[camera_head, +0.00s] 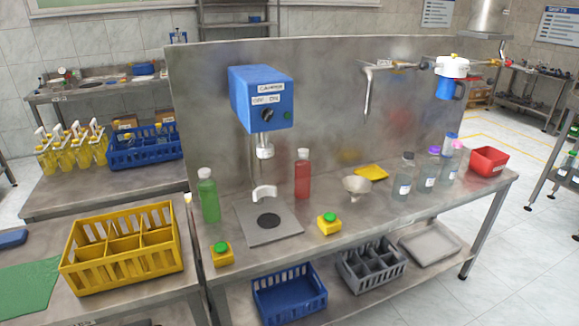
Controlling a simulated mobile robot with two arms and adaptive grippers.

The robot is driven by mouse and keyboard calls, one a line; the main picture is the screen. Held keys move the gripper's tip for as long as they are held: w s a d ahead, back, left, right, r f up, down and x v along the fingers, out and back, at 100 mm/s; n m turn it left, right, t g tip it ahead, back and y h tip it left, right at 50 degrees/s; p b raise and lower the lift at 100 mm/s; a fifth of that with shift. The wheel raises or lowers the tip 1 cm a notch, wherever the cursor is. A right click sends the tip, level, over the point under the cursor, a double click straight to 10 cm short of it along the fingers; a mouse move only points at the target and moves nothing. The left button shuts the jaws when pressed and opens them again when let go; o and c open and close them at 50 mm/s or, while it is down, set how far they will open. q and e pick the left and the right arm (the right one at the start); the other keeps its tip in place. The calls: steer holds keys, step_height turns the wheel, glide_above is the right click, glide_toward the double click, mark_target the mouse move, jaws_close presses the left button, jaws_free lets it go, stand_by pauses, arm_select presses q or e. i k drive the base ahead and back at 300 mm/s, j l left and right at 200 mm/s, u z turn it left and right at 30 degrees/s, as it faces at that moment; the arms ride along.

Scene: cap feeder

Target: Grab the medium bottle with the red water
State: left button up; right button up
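A bottle with red liquid (302,176) and a pale cap stands upright on the metal workbench (330,238), right of the blue capping machine (264,100). A bottle with green liquid (208,198) and a white cap stands upright left of the machine's base plate (268,222). Several clear bottles (404,178) with dark, purple and pink tops stand toward the bench's right end. Neither of my grippers shows in the head view.
Two yellow boxes with green buttons (329,224) sit along the bench's front edge. A metal funnel (356,187) stands right of the red bottle. A red bin (488,161) is at the right end. A divided yellow crate (122,250) stands on the left table.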

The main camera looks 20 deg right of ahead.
mark_target(303, 165)
steer(key=i+l, duration=0.1)
steer(key=l, duration=0.35)
steer(key=i+l+z, duration=0.1)
steer(key=l, duration=0.35)
steer(key=i+l, duration=0.1)
steer(key=l, duration=0.35)
steer(key=i+l+z, duration=0.1)
steer(key=l, duration=0.35)
steer(key=i+l, duration=0.1)
steer(key=l, duration=0.35)
